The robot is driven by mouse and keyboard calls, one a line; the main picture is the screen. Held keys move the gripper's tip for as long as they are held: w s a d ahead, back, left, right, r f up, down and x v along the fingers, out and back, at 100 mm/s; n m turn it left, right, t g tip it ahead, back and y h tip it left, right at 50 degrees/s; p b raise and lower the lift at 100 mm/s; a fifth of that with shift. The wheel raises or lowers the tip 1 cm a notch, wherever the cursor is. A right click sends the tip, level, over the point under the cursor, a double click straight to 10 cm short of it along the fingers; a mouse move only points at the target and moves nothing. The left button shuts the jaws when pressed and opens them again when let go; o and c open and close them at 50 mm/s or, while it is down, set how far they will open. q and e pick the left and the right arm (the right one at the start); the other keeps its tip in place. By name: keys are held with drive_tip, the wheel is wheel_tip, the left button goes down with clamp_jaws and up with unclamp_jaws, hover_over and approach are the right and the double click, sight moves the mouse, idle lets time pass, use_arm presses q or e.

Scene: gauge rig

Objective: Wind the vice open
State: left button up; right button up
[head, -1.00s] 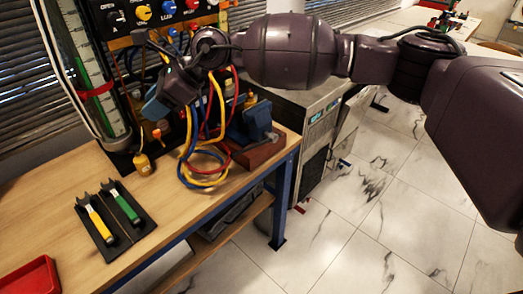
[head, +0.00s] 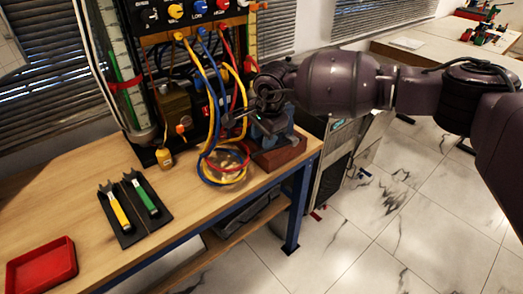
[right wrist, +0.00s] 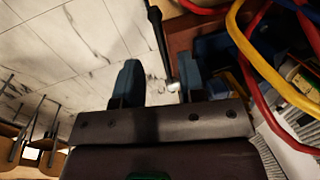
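The blue vice (head: 291,119) sits on a red-brown block (head: 280,154) at the right end of the bench, partly hidden by my right gripper (head: 268,124). In the right wrist view the right gripper (right wrist: 158,85) is open, with its two blue fingers apart. A black bar with a bright metal tip (right wrist: 163,48), seemingly the vice handle, reaches down between the fingers, nearer the right one. I cannot tell whether it touches a finger. A blue part of the vice (right wrist: 222,48) shows on the right there. My left gripper is not in view.
Yellow, blue and red hoses (head: 222,165) hang from the gauge panel (head: 195,15) close left of my right gripper. A black mat (head: 136,208) with two tools and a red tray (head: 42,265) lie on the left of the bench. Tiled floor is free to the right.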

drive_tip(key=f, duration=0.4)
drive_tip(key=w+f, duration=0.1)
drive_tip(key=f, duration=0.1)
drive_tip(key=shift+a, duration=0.35)
drive_tip(key=shift+c, duration=0.5)
clamp_jaws()
